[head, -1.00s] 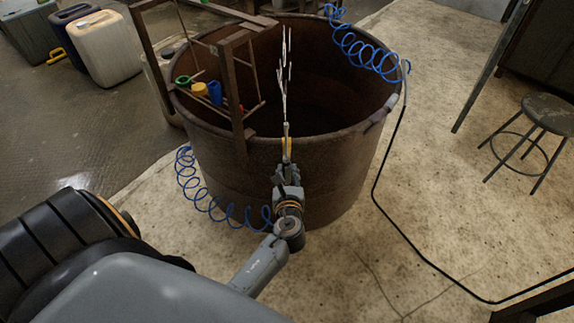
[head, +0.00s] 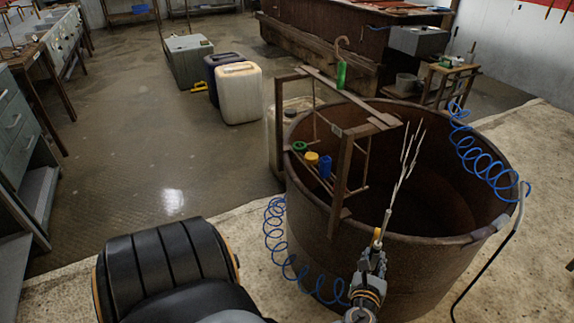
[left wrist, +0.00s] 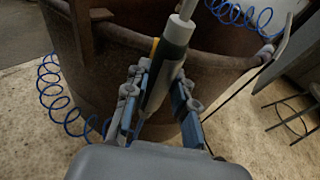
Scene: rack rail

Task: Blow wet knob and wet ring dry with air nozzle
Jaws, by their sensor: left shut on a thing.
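My left gripper (head: 372,258) is shut on the air nozzle (head: 378,238), outside the near wall of the big rusty drum. White streaks (head: 405,165) rise from the nozzle's tip over the drum's opening, away from the rack. A green ring (head: 299,146), a yellow knob-like piece (head: 312,158) and a blue piece (head: 325,166) sit on the rack at the drum's left. I cannot tell which are wet. My right gripper is out of view.
The brown rack frame (head: 342,180) stands over the left rim of the drum (head: 440,255). Blue coiled hose (head: 272,235) loops left of my gripper; another coil (head: 478,150) crosses the right rim. Canisters (head: 239,93) stand behind.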

